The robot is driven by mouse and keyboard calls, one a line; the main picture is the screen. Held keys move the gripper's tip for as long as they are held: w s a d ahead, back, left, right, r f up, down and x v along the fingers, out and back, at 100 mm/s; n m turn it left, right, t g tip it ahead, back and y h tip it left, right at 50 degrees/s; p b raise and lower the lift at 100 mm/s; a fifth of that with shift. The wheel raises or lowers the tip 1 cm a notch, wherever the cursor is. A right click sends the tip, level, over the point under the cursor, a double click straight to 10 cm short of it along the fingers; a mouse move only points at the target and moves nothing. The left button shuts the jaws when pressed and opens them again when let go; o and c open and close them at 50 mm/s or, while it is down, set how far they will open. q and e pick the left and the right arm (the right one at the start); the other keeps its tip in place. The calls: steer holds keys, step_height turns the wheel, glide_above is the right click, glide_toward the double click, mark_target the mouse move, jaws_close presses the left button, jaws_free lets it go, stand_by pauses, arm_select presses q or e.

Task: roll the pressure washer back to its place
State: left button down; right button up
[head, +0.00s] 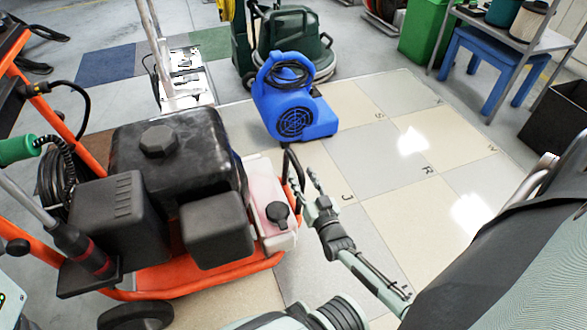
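The pressure washer (178,150) fills the left of the head view. It has an orange frame, a black engine, dark boxes and a pale pink-white tank (268,190) with a black cap. My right gripper (303,183) is at this right edge, beside the tank and the curved bar. Its fingers look spread apart, with nothing clearly between them. I cannot tell whether it touches the washer. My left gripper is not in view.
A blue blower (290,100) stands behind the washer on tiles marked with letters. A green floor machine (292,38), a green bin (424,32), a blue stool (490,62) and a black box (557,118) stand farther back. Tiled floor (372,160) to the right is clear.

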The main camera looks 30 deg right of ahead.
mark_target(297, 166)
steer(key=shift+b+x, duration=0.5)
steer(key=shift+x, duration=1.85)
steer(key=shift+a, duration=0.1)
steer(key=shift+c, duration=0.2)
jaws_close()
